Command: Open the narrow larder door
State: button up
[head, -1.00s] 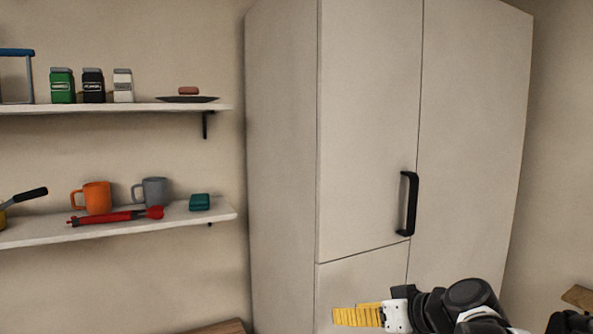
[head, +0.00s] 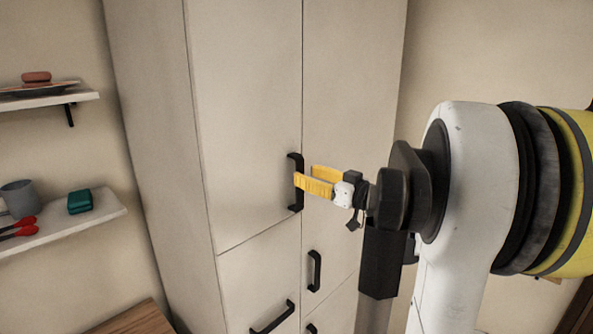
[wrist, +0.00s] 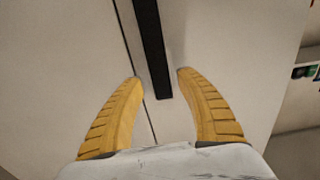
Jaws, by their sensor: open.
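A tall pale cabinet has an upper left door (head: 245,110) and a narrower-looking right-hand door (head: 350,110), with a vertical seam between them. I cannot tell for certain which one is the larder door. A black vertical bar handle (head: 293,203) sits at the right edge of the upper left door, which looks shut. My gripper (head: 304,177) is open at this handle, its yellow fingers pointing at the door. In the wrist view, the handle (wrist: 151,40) runs between the two fingers (wrist: 160,76), with a gap on both sides. One end of the handle shows between the fingertips.
More black handles sit lower: a vertical one (head: 314,271) on the right and a slanting-looking one (head: 272,317) on the lower left front. Wall shelves at left hold a grey mug (head: 18,198) and a green box (head: 79,201). A wooden surface (head: 130,318) is at bottom left.

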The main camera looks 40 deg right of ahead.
aim_at(301, 172)
jog(key=shift+w+a, duration=0.15)
jog(key=shift+w, duration=1.35)
